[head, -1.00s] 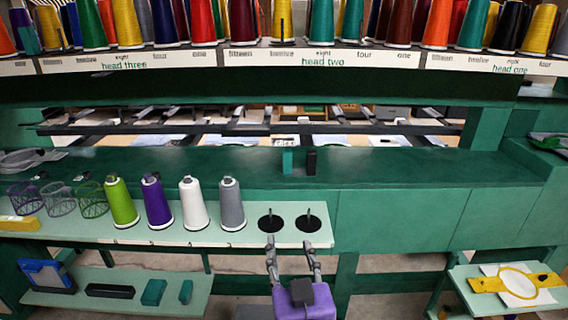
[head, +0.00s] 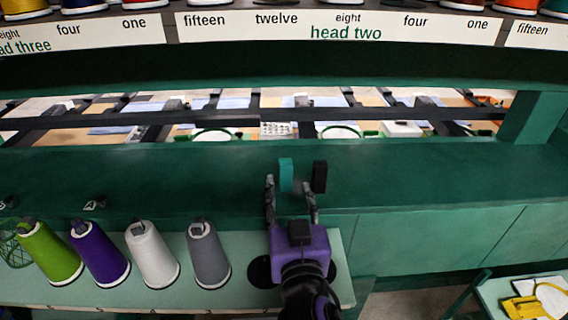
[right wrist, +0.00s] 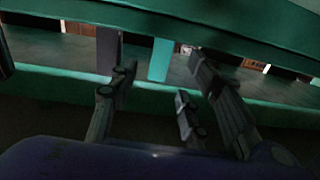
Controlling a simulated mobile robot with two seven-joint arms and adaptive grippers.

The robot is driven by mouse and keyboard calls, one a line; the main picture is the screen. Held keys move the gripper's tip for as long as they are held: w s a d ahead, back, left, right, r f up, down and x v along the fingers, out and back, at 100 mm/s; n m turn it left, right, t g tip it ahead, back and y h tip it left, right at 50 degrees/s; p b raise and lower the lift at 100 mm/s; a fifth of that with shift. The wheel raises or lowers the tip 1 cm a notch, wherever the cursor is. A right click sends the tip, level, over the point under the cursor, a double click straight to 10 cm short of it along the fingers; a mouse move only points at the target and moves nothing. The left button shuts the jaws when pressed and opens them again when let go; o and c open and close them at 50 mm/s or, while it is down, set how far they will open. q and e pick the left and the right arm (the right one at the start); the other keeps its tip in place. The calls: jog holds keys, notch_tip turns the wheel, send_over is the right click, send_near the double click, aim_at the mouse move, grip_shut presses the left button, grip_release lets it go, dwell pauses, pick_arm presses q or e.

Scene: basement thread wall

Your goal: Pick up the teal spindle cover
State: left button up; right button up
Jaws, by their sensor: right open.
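The teal spindle cover (head: 286,174) is a small upright block on the dark green machine ledge, left of a similar black block (head: 320,177). My right gripper (head: 290,186) is open and reaches toward the ledge, with the teal cover lined up between its fingertips. I cannot tell whether the fingers touch it. In the right wrist view the teal cover (right wrist: 160,60) shows beyond the gap of my open right gripper (right wrist: 158,82). The black block (right wrist: 108,50) is behind the left finger there. My left gripper is not in view.
Green, purple, white and grey thread cones (head: 208,254) stand on the pale shelf (head: 130,298) left of my right arm. A rack with labels (head: 340,28) spans the top. The ledge (head: 430,175) is clear to the right. A pale table (head: 500,290) holds a yellow frame.

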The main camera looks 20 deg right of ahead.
aim_at(286, 176)
jog(key=shift+w+r, duration=0.15)
jog(key=shift+w, duration=0.3)
jog(key=p+x, duration=0.1)
jog(key=x, duration=0.4)
jog(key=shift+w+d, duration=0.1)
jog(key=shift+w, duration=0.15)
jog(key=shift+w+d, duration=0.15)
jog(key=shift+w, duration=0.3)
jog(key=shift+c, duration=1.1)
jog(key=c, duration=0.6)
jog(key=shift+c, duration=0.5)
